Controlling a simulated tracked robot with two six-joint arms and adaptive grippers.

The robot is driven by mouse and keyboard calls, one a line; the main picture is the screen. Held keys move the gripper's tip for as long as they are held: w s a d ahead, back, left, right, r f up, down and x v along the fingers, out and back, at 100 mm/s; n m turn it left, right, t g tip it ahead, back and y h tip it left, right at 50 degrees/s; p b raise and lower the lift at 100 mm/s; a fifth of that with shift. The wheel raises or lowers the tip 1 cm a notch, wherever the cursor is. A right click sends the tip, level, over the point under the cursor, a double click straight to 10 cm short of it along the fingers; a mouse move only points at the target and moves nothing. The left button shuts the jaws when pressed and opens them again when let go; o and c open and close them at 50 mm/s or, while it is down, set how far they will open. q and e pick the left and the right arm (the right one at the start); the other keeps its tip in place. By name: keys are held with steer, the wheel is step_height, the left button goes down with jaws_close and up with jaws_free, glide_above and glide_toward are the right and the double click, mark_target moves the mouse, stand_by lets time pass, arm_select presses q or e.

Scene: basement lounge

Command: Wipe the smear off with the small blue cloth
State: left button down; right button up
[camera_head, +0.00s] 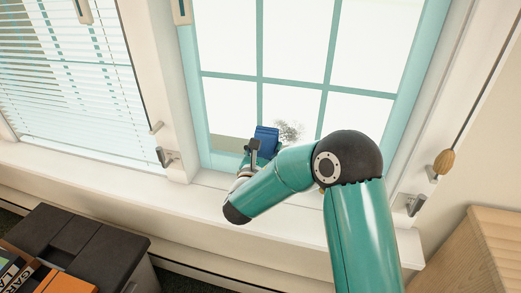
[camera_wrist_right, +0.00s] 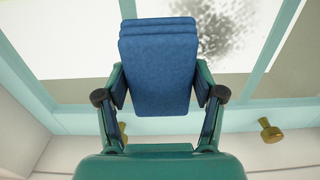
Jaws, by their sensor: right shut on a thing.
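The small blue cloth (camera_head: 266,140) is folded and held upright in front of the window's lower part. In the right wrist view the cloth (camera_wrist_right: 158,65) fills the middle, between both fingers. My right gripper (camera_head: 254,148) is shut on it; it also shows in the right wrist view (camera_wrist_right: 160,100). The smear (camera_head: 290,130) is a grey speckled patch on the glass, just right of the cloth. In the right wrist view the smear (camera_wrist_right: 208,32) shows behind and right of the cloth, partly hidden by it. I cannot tell whether the cloth touches the glass. My left gripper is not in view.
The teal window frame (camera_head: 194,100) surrounds the panes. A white sill (camera_head: 90,160) runs below. Brass knobs (camera_wrist_right: 270,130) sit on the lower frame. A dark box (camera_head: 80,235) with books (camera_head: 45,280) stands lower left; a wooden cabinet (camera_head: 495,245) is lower right. A cord pull (camera_head: 444,162) hangs right.

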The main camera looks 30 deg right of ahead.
steer(key=shift+x, duration=0.9)
steer(key=shift+s, duration=0.1)
stand_by(0.3)
